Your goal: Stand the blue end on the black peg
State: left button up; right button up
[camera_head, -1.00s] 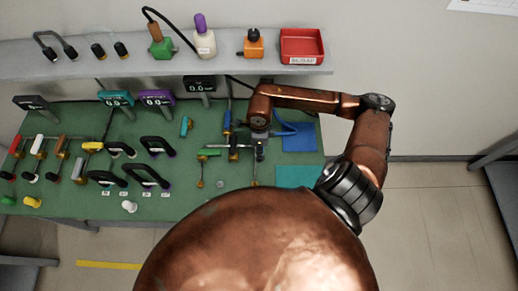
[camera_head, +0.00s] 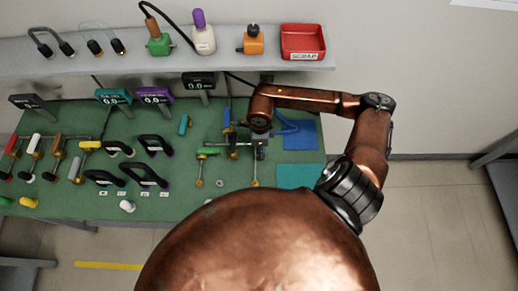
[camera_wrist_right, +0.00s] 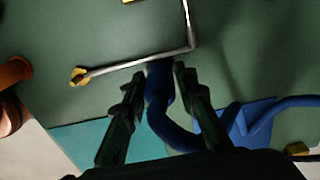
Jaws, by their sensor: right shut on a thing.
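My right gripper (camera_wrist_right: 159,76) is shut on the blue end (camera_wrist_right: 158,86) of a curved tube. The end points away from the wrist camera, over the green surface. The tube bends back to the right beneath the gripper. In the head view my right gripper (camera_head: 260,150) is above the right part of the green bench (camera_head: 125,208), partly hidden by its arm. Part of the blue tube (camera_head: 287,125) shows beside it. I cannot clearly make out the black peg in either view. My left gripper is out of sight.
A bent metal rod (camera_wrist_right: 130,67) with a yellow tip lies just beyond the blue end; whether they touch is unclear. A blue mat (camera_head: 302,137) and a teal mat (camera_head: 297,174) lie at the right. Tools crowd the left. A red tray (camera_head: 303,42) stands on the back shelf.

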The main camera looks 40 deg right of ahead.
jog(key=shift+f+b, duration=0.6)
jog(key=shift+f, duration=0.15)
jog(key=o, duration=1.2)
jog(key=shift+r, duration=0.1)
notch_tip(320, 180, up, 12)
jog(key=shift+w+f, duration=0.1)
